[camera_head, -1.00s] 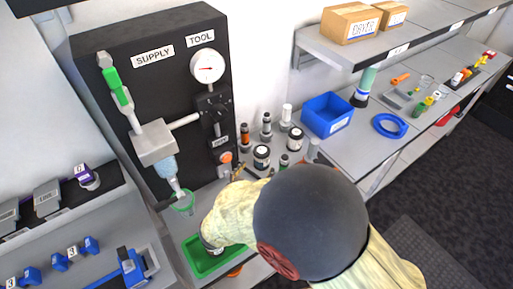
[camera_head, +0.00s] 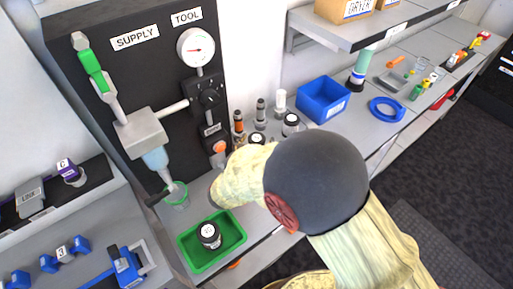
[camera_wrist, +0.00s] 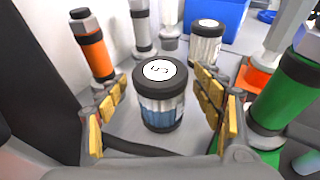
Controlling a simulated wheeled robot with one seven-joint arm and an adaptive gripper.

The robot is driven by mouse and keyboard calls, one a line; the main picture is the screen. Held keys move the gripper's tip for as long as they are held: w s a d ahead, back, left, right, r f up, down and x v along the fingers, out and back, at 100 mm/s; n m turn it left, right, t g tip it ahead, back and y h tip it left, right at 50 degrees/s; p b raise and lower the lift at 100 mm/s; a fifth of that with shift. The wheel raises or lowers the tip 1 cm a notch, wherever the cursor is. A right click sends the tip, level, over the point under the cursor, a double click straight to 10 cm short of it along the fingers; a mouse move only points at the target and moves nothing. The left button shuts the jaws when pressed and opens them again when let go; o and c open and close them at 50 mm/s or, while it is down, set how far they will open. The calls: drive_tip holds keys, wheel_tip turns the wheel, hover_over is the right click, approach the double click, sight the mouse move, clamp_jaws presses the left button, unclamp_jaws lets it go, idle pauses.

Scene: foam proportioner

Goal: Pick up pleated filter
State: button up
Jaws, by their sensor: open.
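A canister (camera_wrist: 160,95) with black end caps, a ribbed pale body and a blue lower band stands upright in the middle of the wrist view. It has a white round label on top. My gripper (camera_wrist: 156,82) is open, with its yellow-padded fingers on either side of the canister and a gap to each side. A second black-capped canister with a pale pleated body (camera_wrist: 206,44) stands behind it to the right. Another black-capped canister (camera_head: 208,234) stands in the green tray (camera_head: 236,254). My arm hides the gripper in the head view.
An orange cylinder (camera_wrist: 92,48) stands left of the fingers, and a large green cylinder (camera_wrist: 283,90) stands close on the right. A blue bin (camera_head: 323,99) is at the back. The dark supply panel (camera_head: 130,80) rises on the left.

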drive_tip(key=shift+c, duration=1.3)
drive_tip(key=c, duration=1.1)
